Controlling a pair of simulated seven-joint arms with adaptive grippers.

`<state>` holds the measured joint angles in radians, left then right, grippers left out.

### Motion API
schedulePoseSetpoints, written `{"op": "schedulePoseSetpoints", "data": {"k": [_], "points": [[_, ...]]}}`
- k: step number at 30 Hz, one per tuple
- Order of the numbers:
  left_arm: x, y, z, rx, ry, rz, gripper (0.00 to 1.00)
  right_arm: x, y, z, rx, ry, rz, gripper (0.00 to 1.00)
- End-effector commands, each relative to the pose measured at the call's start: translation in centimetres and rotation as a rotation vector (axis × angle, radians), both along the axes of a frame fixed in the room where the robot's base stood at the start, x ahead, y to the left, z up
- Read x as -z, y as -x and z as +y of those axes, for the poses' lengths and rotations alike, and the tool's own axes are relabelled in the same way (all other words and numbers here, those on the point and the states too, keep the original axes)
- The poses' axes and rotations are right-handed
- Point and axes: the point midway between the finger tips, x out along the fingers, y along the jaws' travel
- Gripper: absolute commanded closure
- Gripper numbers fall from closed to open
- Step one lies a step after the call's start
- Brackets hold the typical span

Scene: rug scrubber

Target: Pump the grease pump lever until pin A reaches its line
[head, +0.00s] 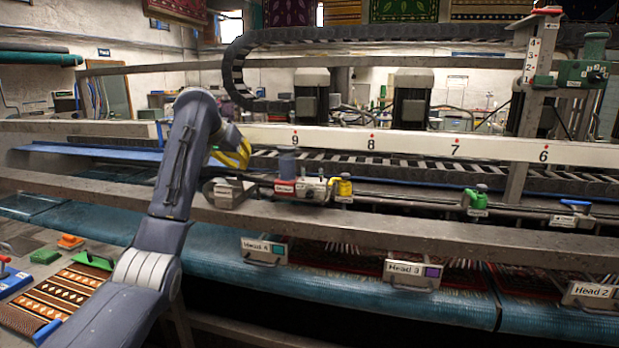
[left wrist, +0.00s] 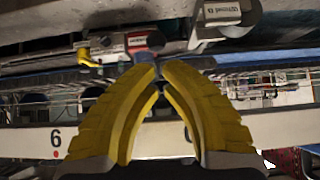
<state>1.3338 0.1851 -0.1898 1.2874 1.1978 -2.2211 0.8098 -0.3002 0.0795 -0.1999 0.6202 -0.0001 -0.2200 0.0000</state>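A pump-like assembly sits on the grey rail, with a blue-grey cylinder (head: 288,165), a red labelled block (head: 285,188) and a grey labelled block (head: 228,192) at its left. I cannot make out which part is the lever, nor pin A or its line. My left gripper (head: 240,152) is above the grey block, left of the cylinder. In the left wrist view, where the scene is upside down, its yellow fingertips (left wrist: 160,70) come nearly together with nothing discernible held. The red block (left wrist: 138,40) and grey block (left wrist: 222,14) lie beyond the tips. My right gripper is not in view.
A yellow valve (head: 343,187), a green valve (head: 477,200) and a blue-handled valve (head: 575,206) stand along the pipe to the right. A white numbered beam (head: 410,143) runs behind. The grey rail (head: 400,237) crosses in front, with labelled heads below.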

Motion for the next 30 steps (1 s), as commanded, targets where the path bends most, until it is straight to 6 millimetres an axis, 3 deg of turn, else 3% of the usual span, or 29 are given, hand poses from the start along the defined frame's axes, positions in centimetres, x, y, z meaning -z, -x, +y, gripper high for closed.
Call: {"op": "schedulePoseSetpoints", "data": {"k": [13,30], "points": [[0.2,0.0,0.0,0.000,0.000,0.000,1.00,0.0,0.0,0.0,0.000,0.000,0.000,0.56],[3.2,0.0,0.0,-0.001,0.000,0.002,1.00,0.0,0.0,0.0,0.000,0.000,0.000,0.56]]}}
